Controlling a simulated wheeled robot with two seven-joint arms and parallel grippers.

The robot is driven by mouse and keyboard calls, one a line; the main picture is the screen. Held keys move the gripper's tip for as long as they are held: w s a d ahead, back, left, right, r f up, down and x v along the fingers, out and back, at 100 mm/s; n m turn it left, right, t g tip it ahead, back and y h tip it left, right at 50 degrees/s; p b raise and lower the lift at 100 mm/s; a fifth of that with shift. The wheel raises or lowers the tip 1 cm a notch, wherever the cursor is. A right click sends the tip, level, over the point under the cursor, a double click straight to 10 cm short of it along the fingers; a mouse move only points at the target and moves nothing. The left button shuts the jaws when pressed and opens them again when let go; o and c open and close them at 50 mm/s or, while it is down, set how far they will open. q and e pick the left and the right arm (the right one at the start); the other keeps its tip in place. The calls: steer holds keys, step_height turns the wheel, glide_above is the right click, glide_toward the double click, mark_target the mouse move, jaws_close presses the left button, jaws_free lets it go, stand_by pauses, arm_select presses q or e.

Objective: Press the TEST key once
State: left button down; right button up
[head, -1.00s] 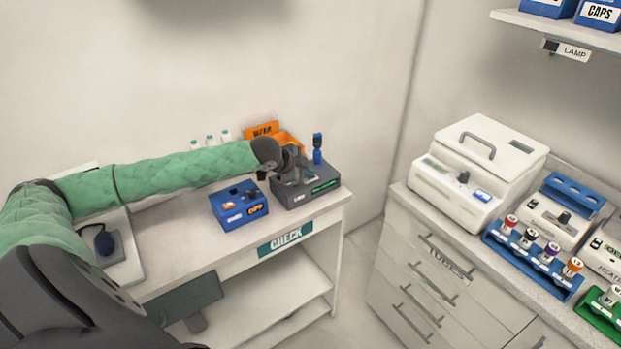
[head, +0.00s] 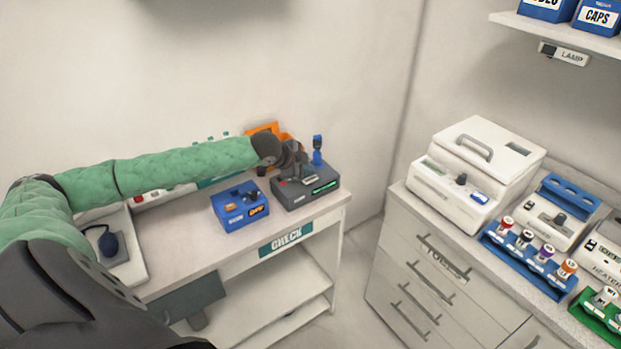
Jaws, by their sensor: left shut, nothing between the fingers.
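My left gripper (head: 298,171) is shut and empty. It reaches over the dark grey box (head: 290,201) at the right end of the CHECK table, pointing down at its top. The box has a green-lit strip on its front right and a small red mark at its left. I cannot read a TEST label on any key, and part of the box top is hidden behind the gripper. I cannot tell whether the fingertips touch the box. My right gripper is not in view.
A blue box (head: 228,215) with an orange label stands left of the grey box. An orange bin (head: 262,129) and a blue-topped item (head: 317,150) are behind. The CHECK table (head: 185,235) has bare room in front. The right counter holds white machines and tube racks.

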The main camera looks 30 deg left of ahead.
mark_target(307, 181)
arm_select(q)
steer(key=shift+r+p, duration=1.65)
steer(key=shift+r, duration=0.55)
